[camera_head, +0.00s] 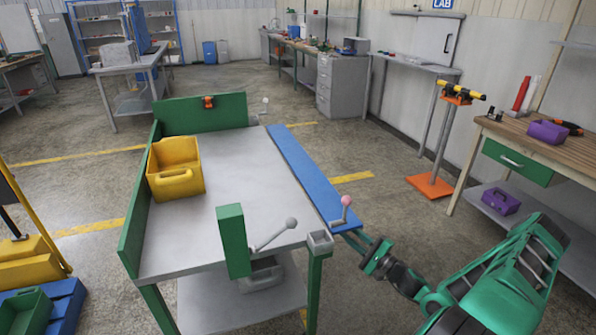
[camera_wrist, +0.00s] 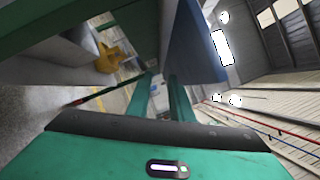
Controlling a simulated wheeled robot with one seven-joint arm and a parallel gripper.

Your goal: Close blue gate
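The blue gate (camera_head: 305,175) is a long flat board lying outward along the right side of the grey workbench (camera_head: 225,215). A lever with a pink ball (camera_head: 346,201) stands at its near end. My gripper (camera_head: 352,236) is at the near right corner of the gate, at or just below its edge; I cannot tell whether they touch. In the wrist view the gate (camera_wrist: 194,45) rises on the right, close to my gripper (camera_wrist: 160,76). Its two green fingers are apart, with nothing seen between them.
Green boards stand at the bench's left and back (camera_head: 203,113). A yellow bin (camera_head: 175,168) sits on the bench.

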